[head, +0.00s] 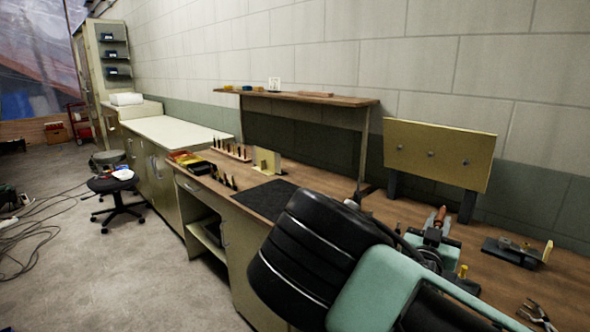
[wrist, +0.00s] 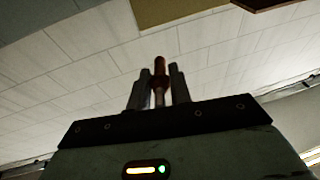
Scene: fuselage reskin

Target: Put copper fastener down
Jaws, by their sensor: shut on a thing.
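The copper fastener (head: 439,214) is a small reddish-brown pin in the head view, standing roughly upright above my gripper (head: 435,229) over the right part of the wooden bench. The wrist view shows my gripper (wrist: 160,84) shut on the copper fastener (wrist: 160,66). Its dark reddish upper part sticks out beyond the two grey fingertips, and a paler shank shows between the fingers. My arm hides part of the bench.
A black mat (head: 266,199) lies on the bench. Left of it are a rack of upright pins (head: 231,152), an angled cream block (head: 266,161) and coloured bins (head: 187,162). A small fixture (head: 516,251) and pliers (head: 537,315) lie at the right. A raised shelf (head: 310,98) stands behind.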

